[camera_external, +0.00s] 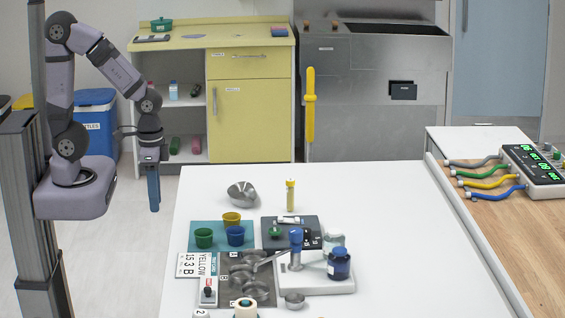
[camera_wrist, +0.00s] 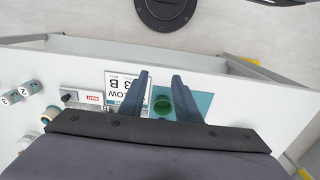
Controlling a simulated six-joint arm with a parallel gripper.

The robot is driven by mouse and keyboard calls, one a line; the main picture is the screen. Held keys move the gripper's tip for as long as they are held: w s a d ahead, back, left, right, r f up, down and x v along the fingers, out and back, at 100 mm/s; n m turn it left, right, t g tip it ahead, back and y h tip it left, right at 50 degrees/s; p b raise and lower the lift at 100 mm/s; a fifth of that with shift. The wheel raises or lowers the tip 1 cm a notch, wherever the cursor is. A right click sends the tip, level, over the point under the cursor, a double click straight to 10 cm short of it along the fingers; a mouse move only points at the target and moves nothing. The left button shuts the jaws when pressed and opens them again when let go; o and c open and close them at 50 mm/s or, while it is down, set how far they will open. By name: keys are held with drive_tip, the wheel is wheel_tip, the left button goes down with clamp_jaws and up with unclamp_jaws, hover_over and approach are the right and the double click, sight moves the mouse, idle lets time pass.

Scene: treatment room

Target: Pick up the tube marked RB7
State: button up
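A slim upright tube (camera_external: 290,198) with a yellow cap stands near the back middle of the white table (camera_external: 380,200). Its marking is too small to read, so I cannot tell whether it says RB7. A small whitish object (camera_external: 288,219), perhaps another tube, lies on a dark device (camera_external: 310,226); no marking on it is legible. My gripper (camera_external: 154,205) hangs pointing down, off the table's left edge and well left of the capped tube. In the wrist view its two fingers (camera_wrist: 160,80) are apart with nothing held between them. The capped tube is not seen in the wrist view.
A teal mat (camera_external: 197,247) holds green (camera_external: 203,238), blue (camera_external: 236,236) and yellow (camera_external: 231,219) cups. A metal bowl (camera_external: 242,194) stands behind them. A white stand (camera_external: 330,285) with a dark blue jar (camera_external: 339,264) is in front. The table's right side is clear.

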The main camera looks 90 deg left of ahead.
drive_tip(key=shift+o, duration=0.8)
